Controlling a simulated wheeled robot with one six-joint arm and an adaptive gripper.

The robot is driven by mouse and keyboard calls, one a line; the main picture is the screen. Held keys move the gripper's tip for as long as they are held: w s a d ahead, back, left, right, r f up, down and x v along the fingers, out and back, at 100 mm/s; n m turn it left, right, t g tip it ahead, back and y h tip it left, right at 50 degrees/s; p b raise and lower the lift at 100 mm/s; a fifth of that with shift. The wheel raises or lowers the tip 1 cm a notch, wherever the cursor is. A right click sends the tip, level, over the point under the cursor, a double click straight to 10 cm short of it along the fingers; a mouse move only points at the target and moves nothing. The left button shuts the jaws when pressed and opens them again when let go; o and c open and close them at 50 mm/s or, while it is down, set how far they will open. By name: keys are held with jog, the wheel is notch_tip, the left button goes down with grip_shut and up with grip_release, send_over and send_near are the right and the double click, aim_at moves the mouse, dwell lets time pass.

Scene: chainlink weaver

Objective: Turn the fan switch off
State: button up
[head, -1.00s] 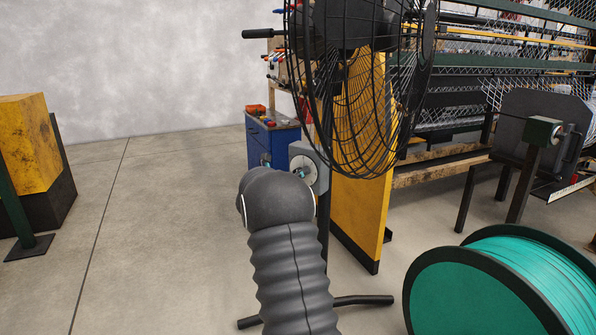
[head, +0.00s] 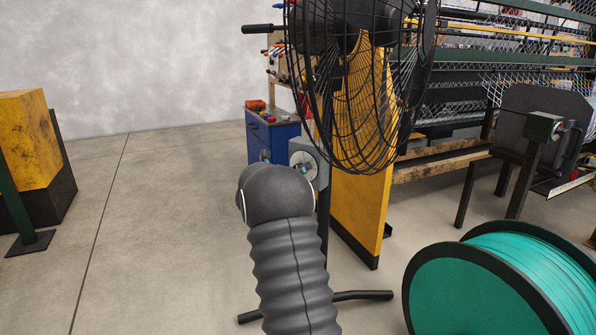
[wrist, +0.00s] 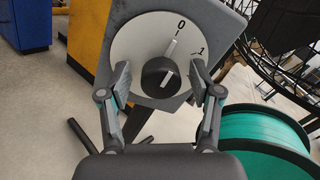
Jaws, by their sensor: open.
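The fan switch is a grey box (head: 317,156) on the fan's stand, partly hidden behind my arm in the head view. In the wrist view its round white dial (wrist: 139,42) carries the marks 0 and 1. A black knob (wrist: 158,76) sits on the dial, and its white line points up, close to the 0 mark. My gripper (wrist: 161,82) is open, with one finger on each side of the knob. I cannot tell whether either finger touches it. The black caged fan (head: 355,90) stands above the switch.
A teal wire spool (head: 455,295) stands at the lower right. A yellow panel (head: 358,215) is just behind the fan stand. A blue cabinet (head: 272,140) is farther back. The floor to the left is clear up to a yellow block (head: 28,140).

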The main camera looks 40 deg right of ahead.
jog(key=v, duration=1.1)
jog(key=shift+a, duration=0.4)
jog(key=shift+s, duration=0.1)
jog(key=s+f+m+g+y, duration=0.3)
jog(key=s+f+m, duration=0.2)
jog(key=f+m, duration=0.25)
jog(key=s+a+f+m+g+y, duration=0.4)
jog(key=s+a+m, duration=0.4)
jog(key=s, duration=0.4)
jog(key=s+a+r+m+t+y, duration=0.2)
jog(key=s+a+r+m+y, duration=0.1)
jog(key=s+a, duration=0.3)
jog(key=s+a+r+m+t+y, duration=0.2)
jog(key=s+a+r+m+y, duration=0.1)
jog(key=s+a, duration=0.4)
jog(key=s+a+r+m+t+y, duration=0.3)
jog(key=s+a, duration=0.4)
jog(key=a, duration=0.3)
jog(key=shift+s+a+m+y, duration=0.3)
jog(key=shift+m+y, duration=0.5)
jog(key=shift+m, duration=0.45)
